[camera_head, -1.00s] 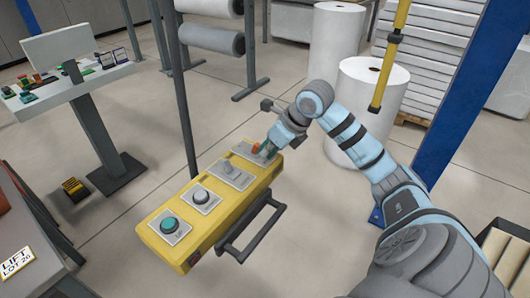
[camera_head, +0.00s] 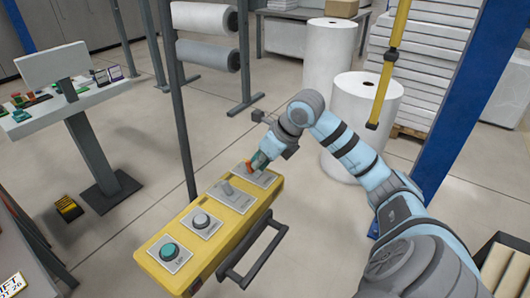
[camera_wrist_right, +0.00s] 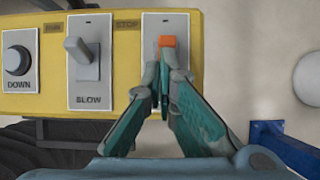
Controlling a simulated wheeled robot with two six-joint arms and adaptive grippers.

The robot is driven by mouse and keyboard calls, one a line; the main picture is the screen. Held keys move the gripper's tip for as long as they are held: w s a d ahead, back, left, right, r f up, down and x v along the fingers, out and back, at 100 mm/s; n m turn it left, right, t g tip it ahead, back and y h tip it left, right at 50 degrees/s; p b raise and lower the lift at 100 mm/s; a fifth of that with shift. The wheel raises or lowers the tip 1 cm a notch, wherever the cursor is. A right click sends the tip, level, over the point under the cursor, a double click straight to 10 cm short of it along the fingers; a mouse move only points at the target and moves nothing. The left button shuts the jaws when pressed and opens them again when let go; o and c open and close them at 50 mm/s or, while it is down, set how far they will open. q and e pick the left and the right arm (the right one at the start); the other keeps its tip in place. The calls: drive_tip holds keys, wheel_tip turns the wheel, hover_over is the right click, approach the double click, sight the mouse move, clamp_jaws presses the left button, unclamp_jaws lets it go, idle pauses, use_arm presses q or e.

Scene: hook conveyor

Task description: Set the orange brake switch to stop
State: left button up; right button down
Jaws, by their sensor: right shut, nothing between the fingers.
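The yellow control box (camera_head: 217,252) hangs in the middle of the head view. Its orange brake switch (camera_head: 249,167) is at the far right end. In the right wrist view the orange switch (camera_wrist_right: 167,41) stands on a grey plate, beside the STOP label (camera_wrist_right: 127,26). My right gripper (camera_head: 258,161) is at the switch. In the wrist view its closed teal fingertips (camera_wrist_right: 165,60) are right at the lower edge of the orange part, with nothing held between them. Whether they touch it I cannot tell. My left gripper is not in view.
A dark handle (camera_head: 256,255) sticks out from the box's side. White rolls (camera_head: 361,120) stand behind my right arm.

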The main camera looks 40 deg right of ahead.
drive_tip(key=shift+s+r, duration=0.15)
drive_tip(key=shift+r, duration=0.15)
drive_tip(key=shift+r+p, duration=0.4)
drive_tip(key=shift+p, duration=0.1)
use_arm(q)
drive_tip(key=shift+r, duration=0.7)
use_arm(e)
drive_tip(key=shift+w, duration=0.2)
drive_tip(key=shift+r, duration=0.15)
